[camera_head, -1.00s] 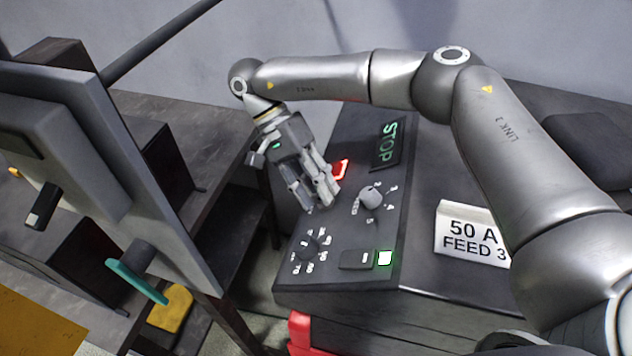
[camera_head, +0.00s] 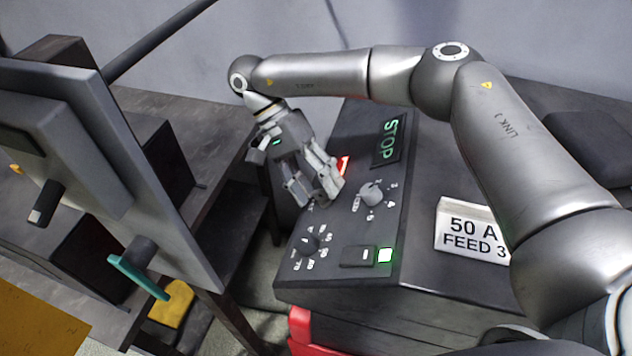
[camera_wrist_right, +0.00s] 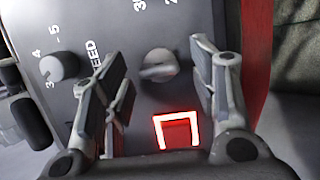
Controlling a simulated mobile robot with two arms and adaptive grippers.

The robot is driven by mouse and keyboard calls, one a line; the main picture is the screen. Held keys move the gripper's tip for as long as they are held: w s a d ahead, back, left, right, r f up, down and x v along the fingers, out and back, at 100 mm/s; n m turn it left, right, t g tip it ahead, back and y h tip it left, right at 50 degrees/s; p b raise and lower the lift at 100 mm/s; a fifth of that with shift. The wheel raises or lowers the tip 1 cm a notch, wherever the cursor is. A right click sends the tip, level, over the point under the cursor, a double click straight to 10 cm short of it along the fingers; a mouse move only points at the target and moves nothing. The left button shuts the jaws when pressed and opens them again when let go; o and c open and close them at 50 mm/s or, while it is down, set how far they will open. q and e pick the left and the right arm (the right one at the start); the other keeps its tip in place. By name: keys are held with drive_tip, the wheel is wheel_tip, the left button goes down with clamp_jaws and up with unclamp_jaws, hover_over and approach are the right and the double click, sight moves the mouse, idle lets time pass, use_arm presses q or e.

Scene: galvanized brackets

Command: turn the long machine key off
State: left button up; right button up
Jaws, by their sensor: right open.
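My right gripper (camera_head: 318,196) is open over the left side of the dark console (camera_head: 345,285), its fingers pointing down toward the panel. In the right wrist view the same gripper (camera_wrist_right: 160,85) has its fingers apart on both sides of a short grey turning piece with a raised bar (camera_wrist_right: 158,65). This may be the machine key; I cannot tell for sure. There is a gap between it and the fingers in that picture. In the head view the gripper hides that spot. My left gripper is not in view.
A red-lit square (camera_wrist_right: 178,132) is close by. A grey panel (camera_head: 185,225) with a teal handle (camera_head: 138,277) stands left.

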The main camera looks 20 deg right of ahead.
drive_tip(key=v, duration=0.7)
drive_tip(key=shift+r, duration=0.2)
drive_tip(key=shift+w+a, duration=0.1)
idle(0.4)
